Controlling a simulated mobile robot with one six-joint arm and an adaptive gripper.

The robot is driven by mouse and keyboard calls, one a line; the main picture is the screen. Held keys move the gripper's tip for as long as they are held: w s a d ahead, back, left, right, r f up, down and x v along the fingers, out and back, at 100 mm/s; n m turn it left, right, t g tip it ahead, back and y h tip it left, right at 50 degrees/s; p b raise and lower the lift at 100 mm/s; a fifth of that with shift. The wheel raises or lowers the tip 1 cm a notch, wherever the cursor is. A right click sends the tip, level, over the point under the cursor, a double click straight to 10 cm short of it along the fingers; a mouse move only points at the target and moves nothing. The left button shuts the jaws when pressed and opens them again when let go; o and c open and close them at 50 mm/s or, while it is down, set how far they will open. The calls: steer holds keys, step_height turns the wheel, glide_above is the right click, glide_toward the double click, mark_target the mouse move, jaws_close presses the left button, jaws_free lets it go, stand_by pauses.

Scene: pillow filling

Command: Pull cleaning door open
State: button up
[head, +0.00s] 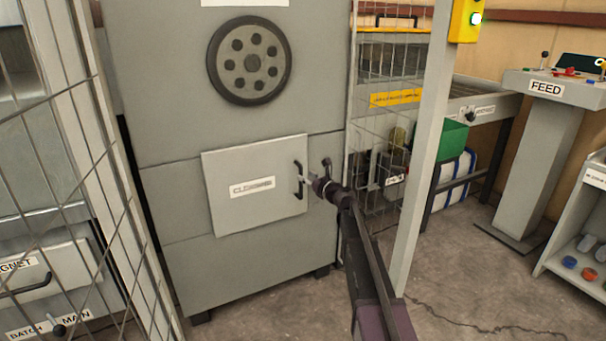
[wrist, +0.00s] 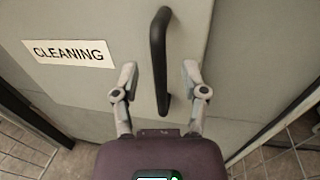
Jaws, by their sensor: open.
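The cleaning door (head: 228,205) is a pale square panel with a label, low on the grey machine; it looks closed. It also shows in the wrist view (wrist: 100,105), with its label reading CLEANING. Its black vertical handle (head: 299,180) is on the door's right side, and it stands large in the wrist view (wrist: 158,60). My gripper (head: 309,181) is at the handle in the head view. In the wrist view my gripper (wrist: 160,75) is open, with one finger on each side of the handle's lower part. Both fingers appear apart from the bar.
A mesh fence panel (head: 385,110) and a grey post (head: 425,150) stand to the right, close to my arm. Another mesh panel (head: 110,200) stands left. The floor (head: 300,305) before the door is clear.

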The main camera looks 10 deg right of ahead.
steer(key=shift+x, duration=1.95)
steer(key=shift+c, duration=0.2)
jaws_close()
steer(key=shift+d, duration=0.1)
